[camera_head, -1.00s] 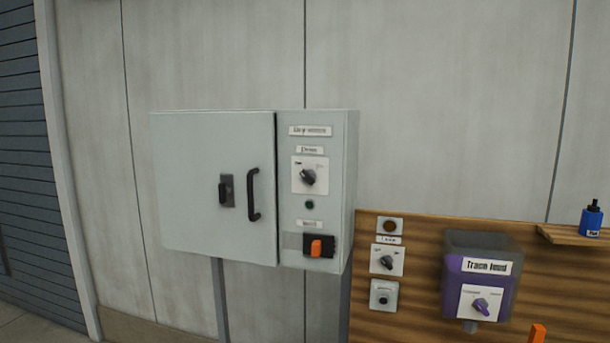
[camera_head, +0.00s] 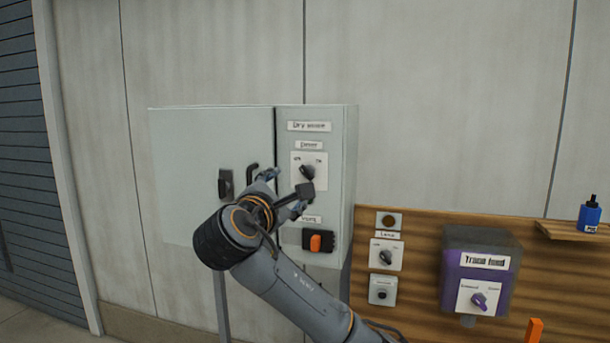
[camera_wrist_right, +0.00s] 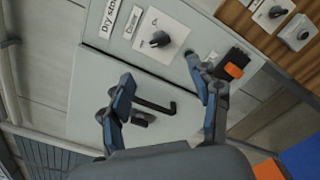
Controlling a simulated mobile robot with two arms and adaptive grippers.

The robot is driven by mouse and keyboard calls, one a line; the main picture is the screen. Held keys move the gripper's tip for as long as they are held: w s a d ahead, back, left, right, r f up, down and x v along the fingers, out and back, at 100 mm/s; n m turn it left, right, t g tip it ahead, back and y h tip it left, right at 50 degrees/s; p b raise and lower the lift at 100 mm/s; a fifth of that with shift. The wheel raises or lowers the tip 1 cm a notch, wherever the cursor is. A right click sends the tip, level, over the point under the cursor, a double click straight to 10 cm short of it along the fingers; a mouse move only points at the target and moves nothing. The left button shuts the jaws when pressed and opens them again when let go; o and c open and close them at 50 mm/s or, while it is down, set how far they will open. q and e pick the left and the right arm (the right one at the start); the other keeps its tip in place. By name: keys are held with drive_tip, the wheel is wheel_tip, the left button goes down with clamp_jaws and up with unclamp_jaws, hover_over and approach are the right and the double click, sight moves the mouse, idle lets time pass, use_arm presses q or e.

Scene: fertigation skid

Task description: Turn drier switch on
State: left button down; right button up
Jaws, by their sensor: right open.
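The drier switch is a dark rotary knob (camera_head: 307,172) on a white plate under a "Drier" label, on the right panel of the grey cabinet (camera_head: 212,135). It also shows in the right wrist view (camera_wrist_right: 160,39), turned toward the left mark. My right gripper (camera_head: 289,188) is in front of the panel, just below and left of the knob. In the right wrist view its two fingers (camera_wrist_right: 160,92) are spread apart with nothing between them; the knob lies beyond the fingertips, apart from them. My left gripper is not in view.
A black door handle (camera_head: 252,172) and a latch (camera_head: 226,183) are left of the gripper. An orange rocker switch (camera_head: 318,242) sits below. A wooden board (camera_head: 408,320) at right carries another knob (camera_head: 386,257) and a purple trace feed box (camera_head: 455,285).

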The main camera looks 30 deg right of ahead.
sight(306, 174)
drive_tip(key=p+x, duration=0.6)
drive_tip(key=x, duration=0.7)
drive_tip(key=shift+a, duration=0.1)
drive_tip(key=shift+w+d+f, duration=0.1)
drive_tip(key=shift+w+d, duration=0.2)
